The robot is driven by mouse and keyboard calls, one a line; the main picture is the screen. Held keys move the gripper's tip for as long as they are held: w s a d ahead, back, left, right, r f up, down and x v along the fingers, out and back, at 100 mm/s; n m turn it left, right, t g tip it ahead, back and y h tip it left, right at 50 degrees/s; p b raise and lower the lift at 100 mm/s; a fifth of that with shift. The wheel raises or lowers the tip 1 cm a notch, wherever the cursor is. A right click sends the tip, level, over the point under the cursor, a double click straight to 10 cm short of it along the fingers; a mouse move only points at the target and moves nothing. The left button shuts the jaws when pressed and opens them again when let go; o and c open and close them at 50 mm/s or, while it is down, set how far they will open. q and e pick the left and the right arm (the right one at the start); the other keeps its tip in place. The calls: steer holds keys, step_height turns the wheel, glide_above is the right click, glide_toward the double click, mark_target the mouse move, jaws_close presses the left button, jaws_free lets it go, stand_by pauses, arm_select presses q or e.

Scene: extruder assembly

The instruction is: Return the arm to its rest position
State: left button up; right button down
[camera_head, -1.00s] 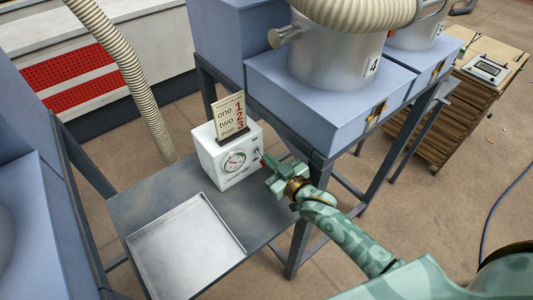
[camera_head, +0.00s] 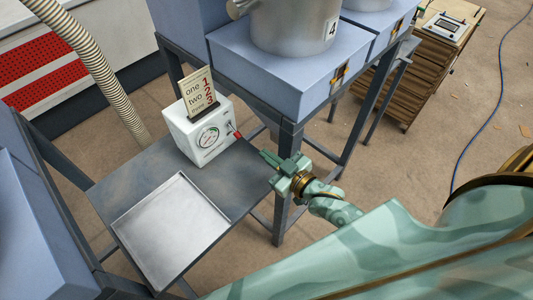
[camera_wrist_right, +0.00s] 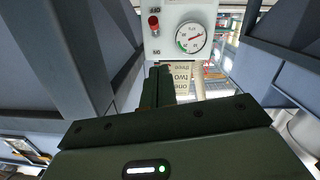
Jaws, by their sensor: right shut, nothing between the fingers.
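My right gripper (camera_head: 268,160) is shut and empty, to the right of a white gauge box and apart from it. In the right wrist view its closed fingers (camera_wrist_right: 158,86) point toward the box. The white box (camera_head: 203,131) stands on a grey metal table, with a round dial and a red-tipped switch (camera_head: 238,135) on its right side. The box also shows in the right wrist view (camera_wrist_right: 158,45), with its dial and red knob. A card reading one, two, three (camera_head: 198,93) stands on top of the box. My left gripper is not in view.
A shallow metal tray (camera_head: 172,232) lies on the table (camera_head: 120,172) in front of the box. A blue-grey machine (camera_head: 290,75) with a metal cylinder marked 4 (camera_head: 295,25) stands behind. A wooden cabinet (camera_head: 420,75) stands at the upper right. A ribbed hose (camera_head: 85,60) hangs at the left.

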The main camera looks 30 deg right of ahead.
steer(key=shift+s+a, duration=0.1)
stand_by(0.3)
steer(key=s+d+r+n+g+h, duration=0.1)
steer(key=s+d+r+g+h, duration=0.2)
steer(key=s+d+g+h, duration=0.3)
steer(key=s+d+r+n+g+h, duration=0.1)
steer(key=s+d+r+g+h, duration=0.25)
steer(key=s, duration=0.55)
steer(key=s+a+f+g+y+b, duration=0.1)
steer(key=s+a+f+b, duration=0.15)
steer(key=f, duration=1.05)
steer(key=s+a+f+m+g+y+b, duration=0.1)
steer(key=f+b, duration=0.3)
steer(key=f, duration=0.9)
steer(key=s+a+f+g+y+b, duration=0.1)
steer(key=a+f+b, duration=0.15)
steer(key=f, duration=1.05)
steer(key=s+d+f+m+g+y+b, duration=0.1)
steer(key=s+f+b, duration=0.6)
steer(key=s+f, duration=1.2)
steer(key=shift+s+f+m+g, duration=0.2)
steer(key=shift+f+m+g, duration=0.5)
steer(key=shift+m+g, duration=0.25)
